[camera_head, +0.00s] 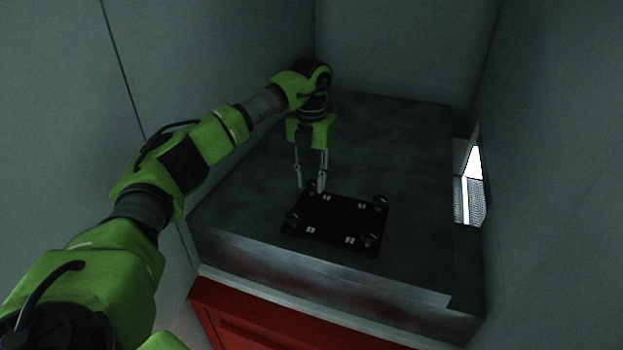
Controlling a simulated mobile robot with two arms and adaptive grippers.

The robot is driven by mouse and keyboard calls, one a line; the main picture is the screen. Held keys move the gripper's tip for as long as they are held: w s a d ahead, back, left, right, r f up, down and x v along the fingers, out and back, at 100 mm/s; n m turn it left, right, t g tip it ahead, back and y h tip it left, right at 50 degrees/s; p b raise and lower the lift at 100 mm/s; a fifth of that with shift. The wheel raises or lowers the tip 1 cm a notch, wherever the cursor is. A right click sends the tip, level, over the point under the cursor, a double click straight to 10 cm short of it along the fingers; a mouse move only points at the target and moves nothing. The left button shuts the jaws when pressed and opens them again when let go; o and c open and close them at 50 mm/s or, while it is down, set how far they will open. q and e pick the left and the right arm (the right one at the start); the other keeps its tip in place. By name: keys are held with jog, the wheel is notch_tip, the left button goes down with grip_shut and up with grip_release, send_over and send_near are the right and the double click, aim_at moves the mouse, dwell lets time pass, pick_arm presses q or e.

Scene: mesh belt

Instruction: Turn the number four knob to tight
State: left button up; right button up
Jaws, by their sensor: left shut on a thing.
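A black panel (335,222) lies flat on the dark grey metal top. It has several dark round knobs: far left (313,188), far right (380,202), near left (293,216) and near right (370,240). A small white label sits by each knob, too small to read, so I cannot tell which is number four. My left gripper (312,186) points down from above and is shut on the far left knob, with its fingers on either side. The fingertips partly hide that knob. My right gripper is not in view.
The panel rests on a large dark grey block (420,160) with much bare top around it. Grey walls stand close on the left, back and right. A bright opening (470,185) is at the right. A red cabinet (290,325) is below the front edge.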

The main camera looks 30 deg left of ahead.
aim_at(311, 184)
pick_arm(q)
jog(key=o, duration=1.1)
notch_tip(311, 184, up, 12)
jog(key=shift+f, duration=0.1)
dwell(0.4)
